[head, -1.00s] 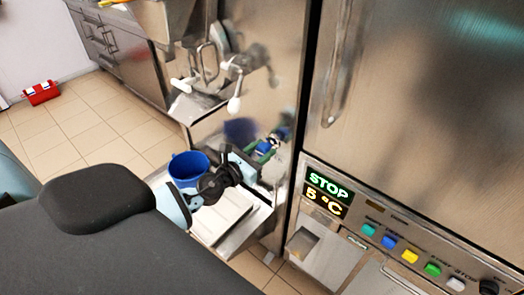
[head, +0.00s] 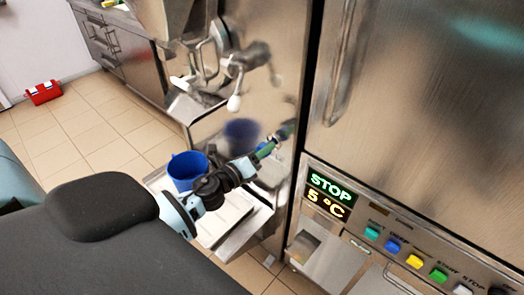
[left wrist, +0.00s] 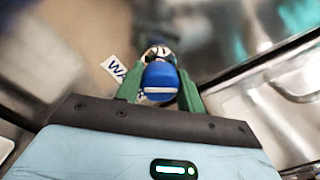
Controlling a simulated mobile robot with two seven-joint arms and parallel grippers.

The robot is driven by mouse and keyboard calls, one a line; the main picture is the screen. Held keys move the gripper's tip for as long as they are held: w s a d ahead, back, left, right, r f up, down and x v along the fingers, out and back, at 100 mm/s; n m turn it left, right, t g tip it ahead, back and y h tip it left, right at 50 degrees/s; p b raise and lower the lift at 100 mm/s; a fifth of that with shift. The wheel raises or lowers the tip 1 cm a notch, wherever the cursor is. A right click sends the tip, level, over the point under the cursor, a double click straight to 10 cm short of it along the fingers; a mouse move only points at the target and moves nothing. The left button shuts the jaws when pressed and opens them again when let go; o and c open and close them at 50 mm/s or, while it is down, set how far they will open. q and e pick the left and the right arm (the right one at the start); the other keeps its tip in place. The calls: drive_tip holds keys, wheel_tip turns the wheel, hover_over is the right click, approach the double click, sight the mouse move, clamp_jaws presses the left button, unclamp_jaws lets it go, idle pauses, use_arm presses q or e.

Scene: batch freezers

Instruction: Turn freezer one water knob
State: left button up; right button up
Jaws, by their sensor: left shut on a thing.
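The freezer one water knob, blue with a white stripe (left wrist: 160,84), sits between the green fingers of my left gripper (left wrist: 160,72) in the left wrist view. The gripper is shut on it. A white label (left wrist: 116,68), partly readable as "WA", is beside the knob. In the head view my left gripper (head: 267,149) reaches the steel side panel low down, left of the freezer's front panel. There the knob is mostly hidden by the gripper. My right gripper is not in view.
A blue bucket (head: 187,169) stands on a steel shelf (head: 245,233) beside my left wrist. A machine with a white-tipped handle (head: 234,102) is above. The freezer display (head: 329,195) reads STOP and 5 °C, over coloured buttons. A red box (head: 43,93) lies on the tiled floor.

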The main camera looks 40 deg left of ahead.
use_arm(q)
drive_tip(key=shift+r+n, duration=0.1)
drive_tip(key=shift+n, duration=0.6)
drive_tip(key=o, duration=1)
